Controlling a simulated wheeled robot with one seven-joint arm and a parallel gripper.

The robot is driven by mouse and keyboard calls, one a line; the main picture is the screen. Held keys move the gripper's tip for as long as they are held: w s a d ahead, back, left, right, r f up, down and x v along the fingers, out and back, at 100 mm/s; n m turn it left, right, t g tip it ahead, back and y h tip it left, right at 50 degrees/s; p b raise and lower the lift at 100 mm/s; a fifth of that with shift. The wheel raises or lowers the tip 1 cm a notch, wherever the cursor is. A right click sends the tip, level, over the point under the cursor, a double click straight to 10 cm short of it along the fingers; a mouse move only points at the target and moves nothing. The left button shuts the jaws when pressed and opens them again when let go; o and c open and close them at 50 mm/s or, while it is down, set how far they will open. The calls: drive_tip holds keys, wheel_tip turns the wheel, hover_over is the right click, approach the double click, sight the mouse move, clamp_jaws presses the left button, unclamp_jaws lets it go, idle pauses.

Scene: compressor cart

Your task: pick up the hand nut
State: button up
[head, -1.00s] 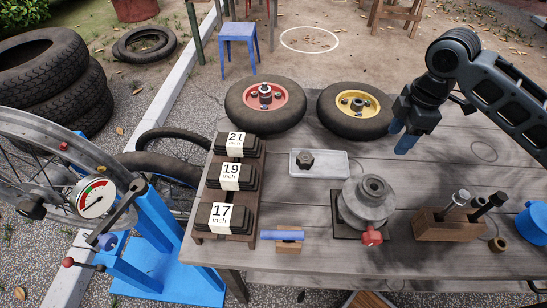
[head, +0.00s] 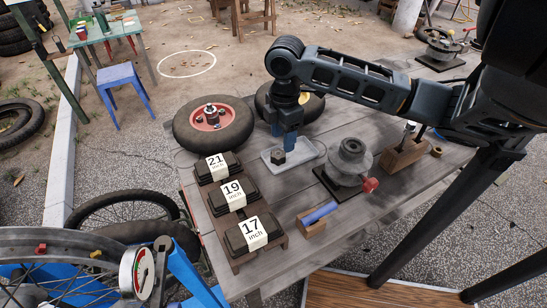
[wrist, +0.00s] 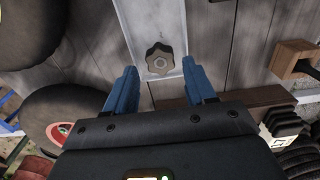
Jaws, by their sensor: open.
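The hand nut (head: 278,157) is a small dark knob on a pale grey tray (head: 309,151) on the wooden table. In the wrist view the hand nut (wrist: 159,58) shows a lobed outline with a lighter round centre. My gripper (head: 284,143) points down over the tray, its blue fingers close to the nut in the head view. In the wrist view my gripper (wrist: 160,66) is open and empty, with one finger to each side and the nut in line with the gap, near the fingertips. I cannot tell the exact height of the fingertips above the nut.
A red-hubbed wheel (head: 213,124) and a yellow-hubbed wheel (head: 312,105) lie behind the tray. A grey round fixture (head: 350,160) with a red knob stands to its right, a wooden tool block (head: 404,155) beyond. Labelled black blocks (head: 232,195) stand at left.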

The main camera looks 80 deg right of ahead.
sight(282, 152)
drive_tip(key=shift+d+f+p, duration=0.1)
drive_tip(key=shift+f+p, duration=0.2)
drive_tip(key=shift+f, duration=2.5)
drive_tip(key=shift+c, duration=0.4)
drive_tip(key=c, duration=0.6)
